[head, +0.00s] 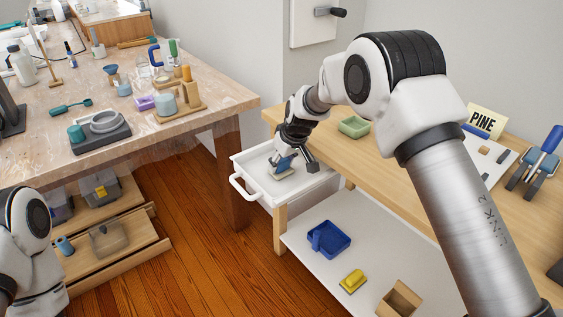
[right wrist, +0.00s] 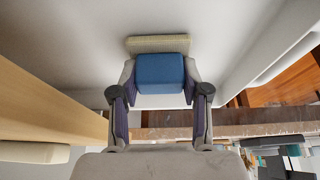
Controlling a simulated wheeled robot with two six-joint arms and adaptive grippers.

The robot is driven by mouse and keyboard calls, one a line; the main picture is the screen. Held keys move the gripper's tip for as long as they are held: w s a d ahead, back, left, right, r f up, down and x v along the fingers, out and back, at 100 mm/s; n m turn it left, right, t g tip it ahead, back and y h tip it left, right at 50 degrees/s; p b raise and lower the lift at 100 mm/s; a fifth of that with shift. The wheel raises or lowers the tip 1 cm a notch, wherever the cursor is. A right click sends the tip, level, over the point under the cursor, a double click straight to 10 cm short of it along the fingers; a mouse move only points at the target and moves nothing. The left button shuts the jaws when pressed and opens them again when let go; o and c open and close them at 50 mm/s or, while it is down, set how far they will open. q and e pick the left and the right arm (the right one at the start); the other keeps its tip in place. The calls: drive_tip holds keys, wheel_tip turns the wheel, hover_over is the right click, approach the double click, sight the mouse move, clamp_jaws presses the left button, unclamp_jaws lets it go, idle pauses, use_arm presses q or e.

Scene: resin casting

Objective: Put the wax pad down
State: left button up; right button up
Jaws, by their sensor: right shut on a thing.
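The wax pad has a blue block-shaped grip (right wrist: 160,72) and a flat cream pad (right wrist: 160,43) at its far end. In the head view its pale pad (head: 281,175) is low inside the open white drawer (head: 247,162). My right gripper (head: 291,163) reaches into the drawer from above and is shut on the blue grip, with a finger on each side in the right wrist view. I cannot tell whether the pad touches the drawer floor. My left arm shows at the lower left, but its gripper is out of view.
The drawer's white handle (head: 240,188) faces left, and its walls stand close around my gripper. A green tray (head: 354,127) sits on the wooden bench (head: 395,160) above. A blue bin (head: 328,240) and yellow object (head: 352,281) lie on the shelf below. A cluttered table (head: 45,150) stands left.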

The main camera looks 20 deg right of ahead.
drive_tip(key=o, duration=1)
drive_tip(key=shift+f, duration=0.15)
drive_tip(key=shift+r, duration=0.35)
drive_tip(key=p+v, duration=0.2)
drive_tip(key=v, duration=0.9)
drive_tip(key=shift+s+r, duration=0.15)
drive_tip(key=shift+r, duration=0.2)
